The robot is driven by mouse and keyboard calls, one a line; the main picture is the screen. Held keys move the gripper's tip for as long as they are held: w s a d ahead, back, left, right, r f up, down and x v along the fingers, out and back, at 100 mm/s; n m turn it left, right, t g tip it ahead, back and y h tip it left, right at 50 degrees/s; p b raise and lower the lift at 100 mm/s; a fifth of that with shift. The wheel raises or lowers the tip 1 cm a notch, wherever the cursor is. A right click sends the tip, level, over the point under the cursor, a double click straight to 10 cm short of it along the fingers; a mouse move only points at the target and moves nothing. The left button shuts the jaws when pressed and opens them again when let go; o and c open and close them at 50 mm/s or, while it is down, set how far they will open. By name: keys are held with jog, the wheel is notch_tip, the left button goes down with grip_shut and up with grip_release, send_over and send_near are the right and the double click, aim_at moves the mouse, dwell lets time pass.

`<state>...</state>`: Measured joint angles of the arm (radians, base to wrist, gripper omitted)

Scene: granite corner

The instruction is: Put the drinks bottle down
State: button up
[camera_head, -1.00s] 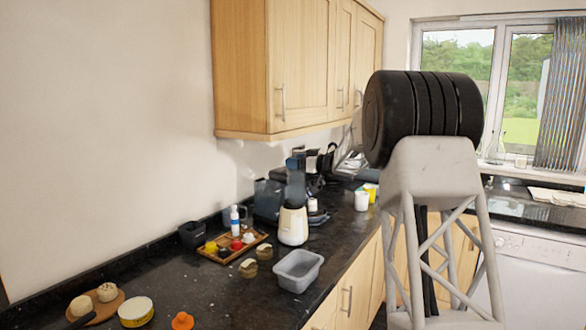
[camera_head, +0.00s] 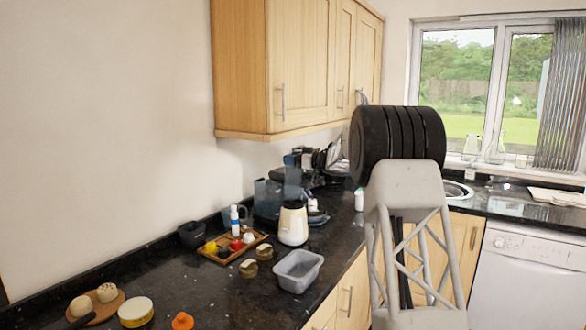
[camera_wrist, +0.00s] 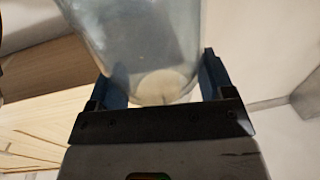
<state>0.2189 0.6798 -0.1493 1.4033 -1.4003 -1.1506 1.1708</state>
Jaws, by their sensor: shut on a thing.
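The drinks bottle (camera_wrist: 140,35), clear and pale bluish, fills the upper middle of the wrist view. My gripper (camera_wrist: 158,78) is shut on it, with one dark finger on each side of its body. The bottle's far end runs out of the top of the frame. In the head view my arm stands at the right; the gripper and held bottle cannot be made out there.
The dark granite counter (camera_head: 215,290) has clear room at its front. On it are a grey tub (camera_head: 298,270), a wooden tray (camera_head: 215,257) with small items, a cream blender (camera_head: 293,225), a yellow-rimmed tin (camera_head: 136,312) and a round board (camera_head: 95,318). Wall cupboards (camera_head: 300,70) overhang the back.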

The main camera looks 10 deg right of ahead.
jog(key=shift+f, duration=1.9)
jog(key=o, duration=1.2)
jog(key=shift+r, duration=0.1)
send_near(293, 167)
jog(key=shift+w+d+f, duration=0.15)
jog(key=shift+w+d, duration=0.4)
jog(key=shift+w+d+f, duration=0.15)
jog(key=shift+w+d, duration=0.35)
jog(key=shift+d, duration=0.05)
